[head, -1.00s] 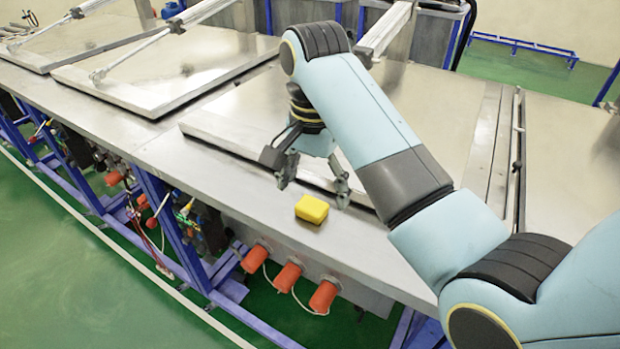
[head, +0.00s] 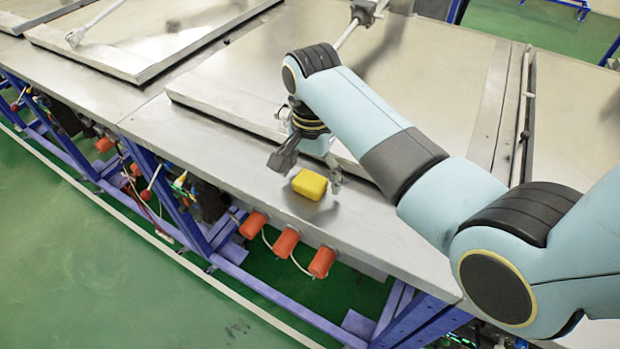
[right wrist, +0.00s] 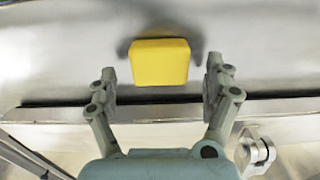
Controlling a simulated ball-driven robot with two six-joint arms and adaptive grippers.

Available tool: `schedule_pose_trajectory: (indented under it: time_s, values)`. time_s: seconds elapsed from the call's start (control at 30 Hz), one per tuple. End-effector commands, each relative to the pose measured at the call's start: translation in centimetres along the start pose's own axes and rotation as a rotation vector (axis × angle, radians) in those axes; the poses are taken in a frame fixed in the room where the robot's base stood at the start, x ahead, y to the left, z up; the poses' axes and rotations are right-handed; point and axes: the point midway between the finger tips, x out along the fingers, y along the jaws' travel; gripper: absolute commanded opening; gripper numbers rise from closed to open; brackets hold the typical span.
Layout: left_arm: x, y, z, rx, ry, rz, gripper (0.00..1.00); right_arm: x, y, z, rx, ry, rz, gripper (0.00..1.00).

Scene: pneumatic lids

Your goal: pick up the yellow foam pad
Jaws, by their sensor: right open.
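The yellow foam pad (head: 309,185) lies on the steel bench top, on the strip in front of a flat metal lid. In the right wrist view the pad (right wrist: 159,62) is ahead of the fingers, centred between their lines. My right gripper (head: 308,168) is open and empty, just behind and above the pad in the head view. Its two fingers also show apart in the right wrist view (right wrist: 161,82), one toward each side of the pad, with a gap on both sides. I see no contact with the pad. My left gripper is not in view.
The large metal lid (head: 230,95) lies behind the pad, its raised edge close to the gripper. The bench's front edge is near the pad, with several orange knobs (head: 286,242) below it. Bare bench top (head: 200,135) extends left of the pad.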

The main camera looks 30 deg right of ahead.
Motion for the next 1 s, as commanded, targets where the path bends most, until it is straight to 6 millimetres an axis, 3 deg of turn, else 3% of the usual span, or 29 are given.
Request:
schedule_pose_trajectory:
  time_s: [0.1, 0.33, 0.73, 1.0]
  values:
    - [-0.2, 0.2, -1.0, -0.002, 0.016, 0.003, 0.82, 1.0, 0.0, 0.0, 0.0, 0.0, 0.001, 0.85]
    - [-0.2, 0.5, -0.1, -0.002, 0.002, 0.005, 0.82, 1.3, 0.0, 0.0, 0.0, 0.001, -0.001, 0.85]
    - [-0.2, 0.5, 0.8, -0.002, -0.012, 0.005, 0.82, 1.3, 0.0, 0.0, 0.0, 0.001, 0.0, 0.34]
    - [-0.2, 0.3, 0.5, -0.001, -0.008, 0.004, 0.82, 1.2, 0.0, 0.0, 0.0, 0.001, 0.0, 0.3]
